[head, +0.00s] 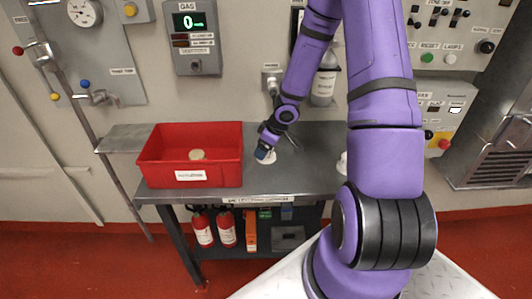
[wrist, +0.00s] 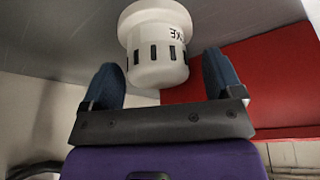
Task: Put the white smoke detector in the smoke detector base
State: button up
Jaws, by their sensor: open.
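The white smoke detector (wrist: 157,48), a slotted cylinder with a wider rim, stands on the grey bench in the wrist view. In the head view it is a small white shape (head: 267,159) just right of the red bin. My gripper (wrist: 163,80) is open, with a blue fingertip on either side of the detector's narrower end; I cannot tell whether they touch it. In the head view, my gripper (head: 265,150) is low over the bench and partly covers the detector. Another white object (head: 342,164) is mostly hidden behind my arm; I cannot tell whether it is the base.
The red bin (head: 150,158) stands on the left of the metal bench (head: 225,197), with a beige round object (head: 197,155) inside.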

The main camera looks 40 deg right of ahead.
jog(key=shift+f, duration=0.1)
dwell(0.3)
jog(key=shift+w, duration=0.1)
jog(key=c, duration=1.1)
jog(key=shift+c, duration=0.2)
